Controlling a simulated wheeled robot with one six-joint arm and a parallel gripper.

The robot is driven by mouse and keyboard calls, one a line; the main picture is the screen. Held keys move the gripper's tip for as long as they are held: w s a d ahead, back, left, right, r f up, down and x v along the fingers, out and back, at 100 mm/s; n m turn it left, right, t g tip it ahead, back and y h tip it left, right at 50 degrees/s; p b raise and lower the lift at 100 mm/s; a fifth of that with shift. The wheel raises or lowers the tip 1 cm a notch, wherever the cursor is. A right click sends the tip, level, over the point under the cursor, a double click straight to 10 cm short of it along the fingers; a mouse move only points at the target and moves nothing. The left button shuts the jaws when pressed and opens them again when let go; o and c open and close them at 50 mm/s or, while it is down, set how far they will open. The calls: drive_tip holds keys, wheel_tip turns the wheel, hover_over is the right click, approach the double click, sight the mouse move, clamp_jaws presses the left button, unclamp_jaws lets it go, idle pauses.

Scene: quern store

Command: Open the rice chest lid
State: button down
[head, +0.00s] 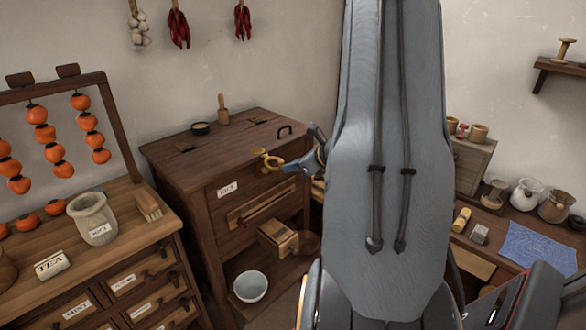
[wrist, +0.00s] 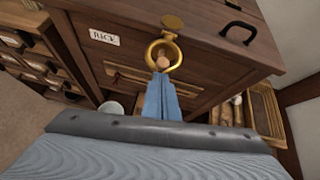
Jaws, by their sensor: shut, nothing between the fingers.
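The rice chest (head: 225,205) is a dark wooden chest with a paper label reading RICE. Its lid (head: 225,135) lies flat and closed, with a black bar handle (head: 284,130) near its right end. A brass ring hasp (head: 268,160) hangs at the front edge; it also shows in the wrist view (wrist: 152,54), with a small brown knob inside the ring. My gripper (head: 290,168) has blue fingers, shut and empty. In the wrist view the fingertips (wrist: 161,76) are right at the ring's lower edge; I cannot tell whether they touch it.
A wooden box (head: 278,238) and a white bowl (head: 250,286) sit on the chest's lower shelf. A drawer cabinet (head: 110,290) stands close at left. My arm hides the middle right.

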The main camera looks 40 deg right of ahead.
drive_tip(key=shift+w+r+b, duration=0.15)
drive_tip(key=shift+r+b, duration=0.05)
drive_tip(key=shift+r, duration=0.55)
drive_tip(key=shift+w+r+b, duration=0.1)
drive_tip(key=shift+r+b, duration=0.05)
drive_tip(key=shift+r, duration=0.65)
drive_tip(key=b+v, duration=0.2)
drive_tip(key=v, duration=1)
drive_tip(key=shift+d+r, duration=0.2)
drive_tip(key=shift+r, duration=0.25)
drive_tip(key=shift+w, duration=0.1)
